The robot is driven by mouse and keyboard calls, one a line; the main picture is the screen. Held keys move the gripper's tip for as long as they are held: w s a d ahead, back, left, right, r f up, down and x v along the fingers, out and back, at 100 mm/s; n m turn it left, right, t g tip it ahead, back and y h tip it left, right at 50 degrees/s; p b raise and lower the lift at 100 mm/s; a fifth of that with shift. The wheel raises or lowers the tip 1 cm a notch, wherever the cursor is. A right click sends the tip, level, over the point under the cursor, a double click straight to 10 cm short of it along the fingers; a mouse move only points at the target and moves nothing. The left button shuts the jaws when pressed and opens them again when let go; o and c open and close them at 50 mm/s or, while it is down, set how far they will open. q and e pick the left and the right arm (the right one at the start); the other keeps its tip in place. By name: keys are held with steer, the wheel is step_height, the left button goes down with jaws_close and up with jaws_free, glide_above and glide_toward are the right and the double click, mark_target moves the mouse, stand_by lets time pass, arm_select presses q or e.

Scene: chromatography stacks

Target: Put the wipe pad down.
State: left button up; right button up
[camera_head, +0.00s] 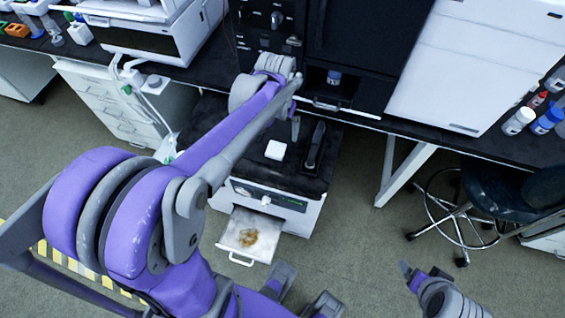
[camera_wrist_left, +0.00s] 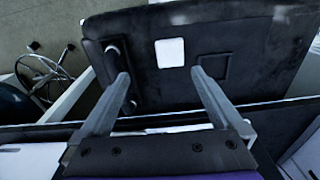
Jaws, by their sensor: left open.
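The wipe pad (camera_head: 276,150) is a small white square lying flat on the black top of a white instrument (camera_head: 290,213). It also shows in the left wrist view (camera_wrist_left: 170,53), on the dark top beyond my fingertips. My left gripper (camera_head: 294,122) is over the back part of that top, behind the pad in the head view. In the left wrist view my left gripper (camera_wrist_left: 160,77) has its fingers wide apart with nothing between them, clear of the pad. My right gripper (camera_head: 422,278) is at the lower right, and its jaw state is unclear.
A black elongated object (camera_head: 316,146) lies right of the pad. A square outline (camera_wrist_left: 214,68) marks the top beside it. An open drawer (camera_head: 233,245) with a brown stain juts out in front. A stool (camera_head: 460,215) stands right; the bench (camera_head: 374,122) runs behind.

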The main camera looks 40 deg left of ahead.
arm_select(q)
steer(key=s+d+m+t, duration=0.3)
steer(key=s+d+t, duration=0.1)
steer(key=s+d, duration=0.8)
steer(key=shift+s+f, duration=0.2)
steer(key=shift+s, duration=0.65)
steer(key=shift+r, duration=0.1)
